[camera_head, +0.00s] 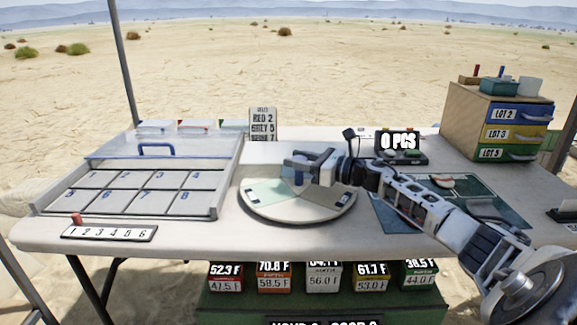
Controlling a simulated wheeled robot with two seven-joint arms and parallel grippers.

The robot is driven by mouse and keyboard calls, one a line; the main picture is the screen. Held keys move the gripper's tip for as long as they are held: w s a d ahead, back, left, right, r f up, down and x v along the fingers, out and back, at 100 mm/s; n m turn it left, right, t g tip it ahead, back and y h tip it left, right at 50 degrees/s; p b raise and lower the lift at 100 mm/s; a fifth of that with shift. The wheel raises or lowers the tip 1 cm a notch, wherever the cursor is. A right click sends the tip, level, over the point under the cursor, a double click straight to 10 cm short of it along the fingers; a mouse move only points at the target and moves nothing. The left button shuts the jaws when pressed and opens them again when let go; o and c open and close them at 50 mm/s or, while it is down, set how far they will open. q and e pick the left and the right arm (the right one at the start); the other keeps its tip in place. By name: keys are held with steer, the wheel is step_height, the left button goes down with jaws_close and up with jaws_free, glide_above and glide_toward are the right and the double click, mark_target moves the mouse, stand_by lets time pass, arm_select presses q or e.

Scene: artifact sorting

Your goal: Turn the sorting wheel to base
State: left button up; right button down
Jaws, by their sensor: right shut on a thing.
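The sorting wheel (297,210) is a round, light disc on the table. Its top shows a pale green section at left, a pinkish section in the middle and dark patches near the right rim. My right gripper (300,167) reaches in from the right and is over the middle of the wheel. It is shut on the wheel's central handle, which is mostly hidden by the fingers. My left gripper is not in view.
A numbered tray (48,202) with a clear, blue-handled lid stands at left. A rule sign (262,122) is behind the wheel. A counter display (401,145) stands behind my right arm. A lot drawer cabinet (468,125) is at back right. A numbered strip (108,233) lies at front left.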

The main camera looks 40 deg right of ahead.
stand_by(0.3)
steer(key=c, duration=0.9)
jaws_free()
steer(key=shift+c, duration=0.2)
steer(key=shift+s+d+f, duration=0.1)
steer(key=shift+s+d, duration=0.2)
steer(key=shift+s, duration=0.25)
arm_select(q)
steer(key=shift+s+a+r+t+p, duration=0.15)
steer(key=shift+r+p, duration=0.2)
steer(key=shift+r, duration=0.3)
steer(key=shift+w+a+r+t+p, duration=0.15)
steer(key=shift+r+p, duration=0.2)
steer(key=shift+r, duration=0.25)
arm_select(e)
steer(key=v, duration=1.4)
steer(key=shift+s+d, duration=0.2)
steer(key=shift+s, duration=0.1)
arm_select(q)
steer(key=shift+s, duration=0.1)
